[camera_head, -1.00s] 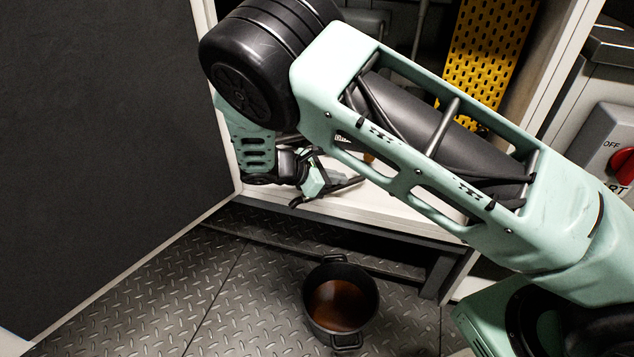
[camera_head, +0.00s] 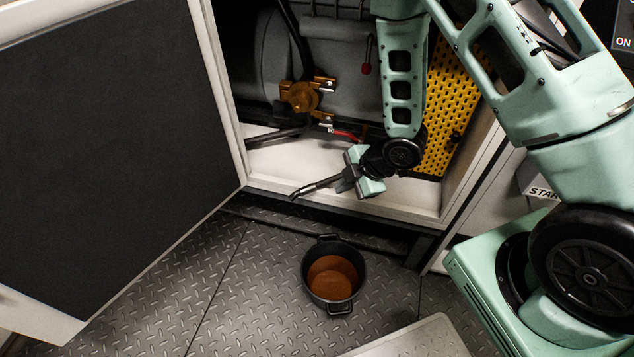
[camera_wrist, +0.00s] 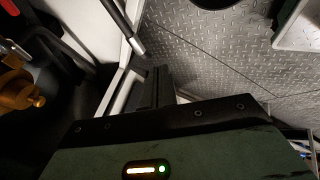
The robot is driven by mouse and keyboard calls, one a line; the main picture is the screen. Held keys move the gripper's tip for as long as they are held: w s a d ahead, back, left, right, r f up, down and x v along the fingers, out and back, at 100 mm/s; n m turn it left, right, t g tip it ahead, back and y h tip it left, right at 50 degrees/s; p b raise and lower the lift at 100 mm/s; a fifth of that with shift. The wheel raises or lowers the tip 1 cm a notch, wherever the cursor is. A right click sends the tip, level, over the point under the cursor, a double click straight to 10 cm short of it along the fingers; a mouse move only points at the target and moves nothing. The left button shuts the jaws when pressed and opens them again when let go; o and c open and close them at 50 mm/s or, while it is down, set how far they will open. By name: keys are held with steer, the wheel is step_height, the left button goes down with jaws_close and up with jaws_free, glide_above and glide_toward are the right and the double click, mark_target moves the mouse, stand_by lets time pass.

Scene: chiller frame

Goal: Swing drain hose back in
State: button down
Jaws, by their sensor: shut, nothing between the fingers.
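The drain hose (camera_head: 318,186) is a dark, thin tube low in the open cabinet, with its free end out at the front sill. Its other end is hidden behind my gripper. In the wrist view the hose (camera_wrist: 123,24) shows a pale metal tip near the cabinet edge. My gripper (camera_head: 345,185) is shut and empty at the right of the hose's visible part, pointing down-left. In the wrist view my fingers (camera_wrist: 156,88) lie just below the hose tip. I cannot tell whether they touch it.
A brass valve (camera_head: 299,97) and a red handle (camera_head: 347,135) sit behind the hose. The cabinet door (camera_head: 110,150) stands open at left. A black pot (camera_head: 312,280) of brown liquid stands on the floor below. A yellow perforated panel (camera_head: 455,100) is at right.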

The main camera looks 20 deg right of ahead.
steer(key=b, duration=0.2)
glide_toward(308, 192)
step_height(308, 192, down, 5)
steer(key=s+a, duration=0.2)
steer(key=s, duration=0.1)
steer(key=w, duration=0.2)
steer(key=w+f, duration=0.1)
steer(key=w, duration=0.1)
steer(key=shift+w+a+b, duration=0.2)
steer(key=shift+w+b, duration=0.05)
steer(key=shift+b, duration=0.15)
steer(key=shift+w, duration=0.1)
